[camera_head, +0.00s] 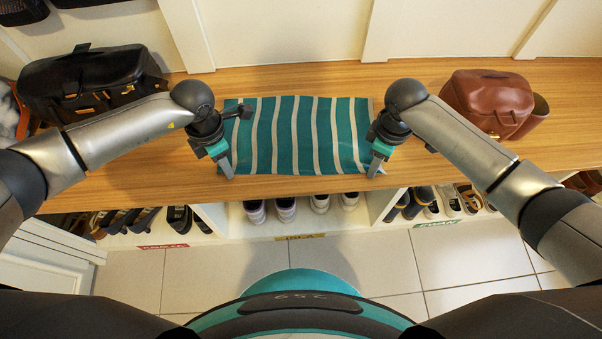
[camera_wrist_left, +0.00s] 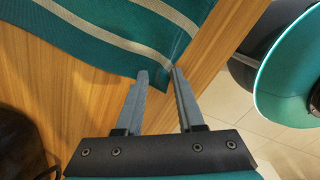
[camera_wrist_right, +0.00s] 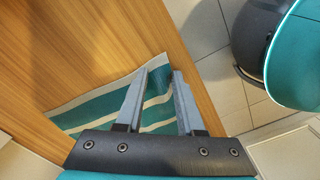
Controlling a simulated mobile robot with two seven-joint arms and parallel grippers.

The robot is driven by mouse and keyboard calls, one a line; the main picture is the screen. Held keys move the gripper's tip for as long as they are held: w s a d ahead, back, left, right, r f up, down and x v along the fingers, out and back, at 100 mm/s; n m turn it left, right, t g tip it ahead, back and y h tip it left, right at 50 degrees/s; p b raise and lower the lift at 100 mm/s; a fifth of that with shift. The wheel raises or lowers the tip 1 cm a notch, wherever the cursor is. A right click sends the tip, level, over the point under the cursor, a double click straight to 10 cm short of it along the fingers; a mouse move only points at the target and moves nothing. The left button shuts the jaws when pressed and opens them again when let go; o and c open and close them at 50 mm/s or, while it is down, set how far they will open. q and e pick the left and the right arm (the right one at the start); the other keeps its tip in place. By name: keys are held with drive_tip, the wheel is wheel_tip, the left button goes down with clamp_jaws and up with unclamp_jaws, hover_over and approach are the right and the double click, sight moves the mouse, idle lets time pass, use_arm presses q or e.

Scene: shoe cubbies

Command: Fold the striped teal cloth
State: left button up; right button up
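The striped teal cloth (camera_head: 300,133) lies spread and flat on the wooden bench top, with white stripes and slightly wavy edges. My left gripper (camera_head: 230,174) is at its near left corner. In the left wrist view the fingers (camera_wrist_left: 159,75) are apart, with the cloth's corner (camera_wrist_left: 150,50) at the tips. My right gripper (camera_head: 376,172) is at the near right corner. In the right wrist view the fingers (camera_wrist_right: 163,73) are apart, with the cloth's corner (camera_wrist_right: 158,88) between them. Contact with the cloth is not clear for either gripper.
The wooden bench (camera_head: 190,75) has a black bag (camera_head: 90,82) at left and a brown bag (camera_head: 488,98) at right. The bare wood beside the cloth is free. Cubbies with several shoes (camera_head: 286,208) lie below the front edge. A wall stands behind.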

use_arm(q)
drive_tip(key=shift+s+f, duration=0.1)
clamp_jaws()
use_arm(e)
drive_tip(key=shift+s+f, duration=0.1)
clamp_jaws()
idle(0.3)
